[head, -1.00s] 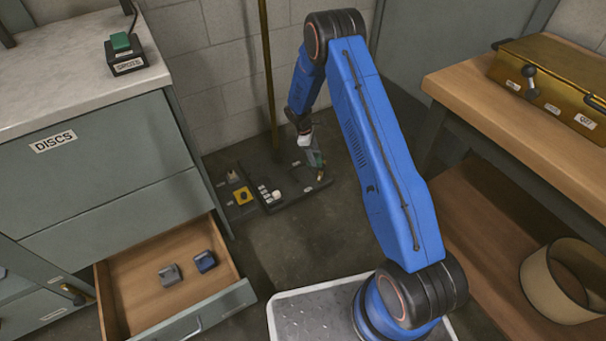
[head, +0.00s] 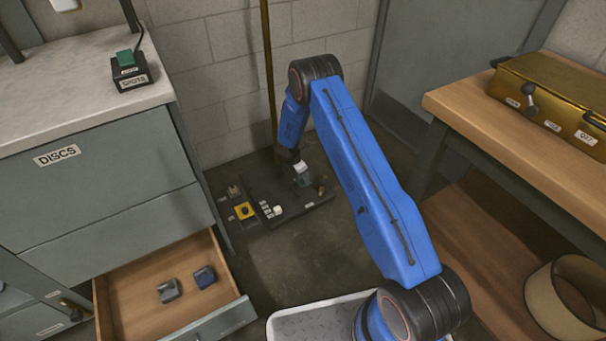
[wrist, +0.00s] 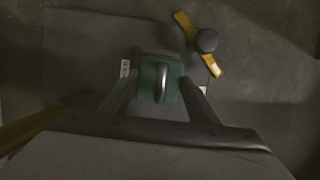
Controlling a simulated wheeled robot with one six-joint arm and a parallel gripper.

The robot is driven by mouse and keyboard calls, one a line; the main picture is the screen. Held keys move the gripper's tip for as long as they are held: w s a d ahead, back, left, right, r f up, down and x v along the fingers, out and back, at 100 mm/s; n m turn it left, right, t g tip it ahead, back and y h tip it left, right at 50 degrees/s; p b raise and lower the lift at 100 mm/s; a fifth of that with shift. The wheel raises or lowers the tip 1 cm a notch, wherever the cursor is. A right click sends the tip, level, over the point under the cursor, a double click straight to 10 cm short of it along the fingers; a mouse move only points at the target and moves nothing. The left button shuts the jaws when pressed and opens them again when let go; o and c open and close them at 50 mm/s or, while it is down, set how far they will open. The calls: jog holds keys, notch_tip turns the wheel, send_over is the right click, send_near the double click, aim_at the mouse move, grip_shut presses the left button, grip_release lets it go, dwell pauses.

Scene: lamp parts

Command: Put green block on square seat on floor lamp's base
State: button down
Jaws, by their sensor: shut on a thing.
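The green block (wrist: 150,91) has a pale arched handle and lies between the two fingers of my gripper (wrist: 158,92) in the wrist view. My gripper is shut on it. In the head view my gripper (head: 303,180) is low over the right part of the floor lamp's base (head: 290,210), a dark flat plate with the brass pole (head: 268,75) rising behind. The base also shows as a dark grey plate in the wrist view (wrist: 80,40). A small white label (wrist: 125,68) is left of the block. The square seat is hidden, and I cannot tell whether the block touches it.
A yellow bar with a dark round knob (wrist: 206,40) is right of the block in the wrist view. An open drawer (head: 150,290) and a wooden bench (head: 520,150) flank the floor.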

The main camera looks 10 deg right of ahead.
aim_at(303, 182)
jog(key=shift+f, duration=2.7)
jog(key=c, duration=0.7)
grip_release()
